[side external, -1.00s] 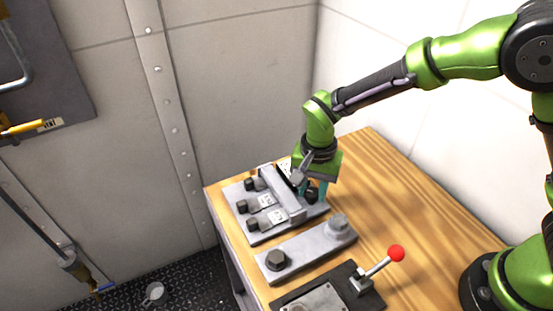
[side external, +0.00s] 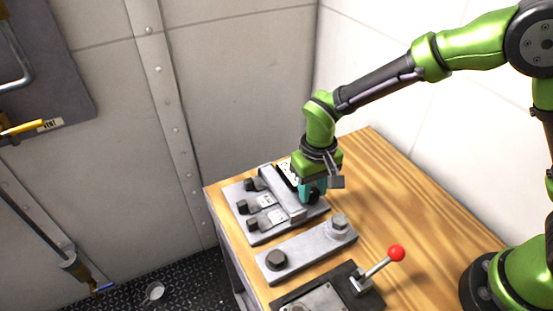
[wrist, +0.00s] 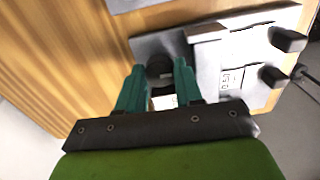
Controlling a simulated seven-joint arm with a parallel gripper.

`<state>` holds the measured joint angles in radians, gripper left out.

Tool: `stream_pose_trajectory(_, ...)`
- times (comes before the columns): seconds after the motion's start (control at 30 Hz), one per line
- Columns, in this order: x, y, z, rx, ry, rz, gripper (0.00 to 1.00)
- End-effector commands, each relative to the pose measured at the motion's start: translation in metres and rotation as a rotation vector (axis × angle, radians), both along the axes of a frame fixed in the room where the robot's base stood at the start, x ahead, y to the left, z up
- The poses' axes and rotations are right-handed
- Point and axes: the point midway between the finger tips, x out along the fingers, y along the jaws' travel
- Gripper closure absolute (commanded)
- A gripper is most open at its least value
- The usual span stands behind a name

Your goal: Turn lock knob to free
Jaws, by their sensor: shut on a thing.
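The grey panel (side external: 270,232) lies on the wooden bench and carries several dark knobs with small white labels. One dark knob (side external: 312,197) sits at the panel's right end, past a raised grey bar (side external: 282,193). My gripper (side external: 312,188) points down over this knob, its teal fingers on either side of it. In the wrist view, my gripper (wrist: 159,70) is shut on the round dark knob (wrist: 158,68), which shows between the fingertips. The knob's exact angle is hard to tell, and its label is mostly hidden by my gripper. Lettering on the labels is too small to read.
Dark knobs (side external: 252,224) line the panel's left side. A grey plate with two bolts (side external: 305,251) and a red-tipped lever (side external: 397,253) lie nearer the front. The wooden bench (side external: 400,195) is bare to the right. White walls stand behind.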

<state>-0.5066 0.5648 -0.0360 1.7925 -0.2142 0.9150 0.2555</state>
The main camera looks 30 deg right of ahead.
Motion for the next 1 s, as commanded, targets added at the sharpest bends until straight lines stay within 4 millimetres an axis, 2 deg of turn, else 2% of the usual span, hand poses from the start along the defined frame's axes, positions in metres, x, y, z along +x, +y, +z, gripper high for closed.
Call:
stream_pose_trajectory(0.67, 0.0009, -0.0004, 0.0013, 0.0, -0.003, 0.057, 0.95)
stream_pose_trajectory(0.7, 0.0009, -0.0004, 0.0013, 0.0, -0.003, 0.057, 0.59)
stream_pose_trajectory(0.73, 0.0009, -0.0003, 0.0012, 0.0, -0.003, 0.057, 0.54)
stream_pose_trajectory(1.0, 0.0004, -0.0001, 0.0008, 0.0, -0.001, 0.056, 0.54)
